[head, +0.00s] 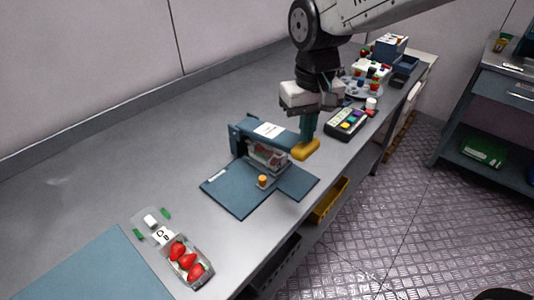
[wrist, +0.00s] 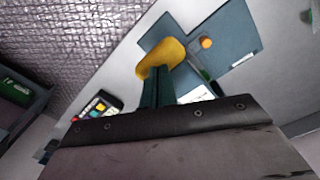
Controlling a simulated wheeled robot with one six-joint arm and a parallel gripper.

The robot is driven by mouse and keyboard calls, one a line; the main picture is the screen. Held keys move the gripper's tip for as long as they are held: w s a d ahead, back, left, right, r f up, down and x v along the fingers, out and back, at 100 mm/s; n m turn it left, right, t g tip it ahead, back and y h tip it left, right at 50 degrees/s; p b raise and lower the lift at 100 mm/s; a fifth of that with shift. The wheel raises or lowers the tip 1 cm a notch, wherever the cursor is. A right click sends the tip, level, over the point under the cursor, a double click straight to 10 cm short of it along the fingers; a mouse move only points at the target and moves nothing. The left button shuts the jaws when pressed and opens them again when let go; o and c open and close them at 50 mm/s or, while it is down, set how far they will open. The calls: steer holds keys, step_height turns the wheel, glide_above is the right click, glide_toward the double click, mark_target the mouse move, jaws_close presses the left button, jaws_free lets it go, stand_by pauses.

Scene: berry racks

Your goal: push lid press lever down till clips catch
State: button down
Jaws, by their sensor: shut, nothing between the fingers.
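The lid press is a blue-grey base plate (head: 232,195) with an upright and a lever arm (head: 278,134) that ends in a yellow handle (head: 306,149). A clear punnet with red berries (head: 265,156) sits under the lever arm. My gripper (head: 306,136) points down with its fingers shut and empty, right at the yellow handle. In the wrist view the fingertips (wrist: 157,74) overlap the yellow handle (wrist: 166,56); whether they touch it I cannot tell. The lid clips are too small to make out. An orange knob (head: 263,181) stands on the base plate.
The bench's left middle is clear.

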steer(key=shift+f, duration=1.7)
steer(key=shift+r, duration=4.55)
steer(key=s+d+f+m+t, duration=0.1)
steer(key=s+d+m, duration=0.3)
steer(key=s+d, duration=1.5)
steer(key=shift+s+d+f, duration=0.2)
steer(key=shift+s+d, duration=0.05)
steer(key=shift+d, duration=0.65)
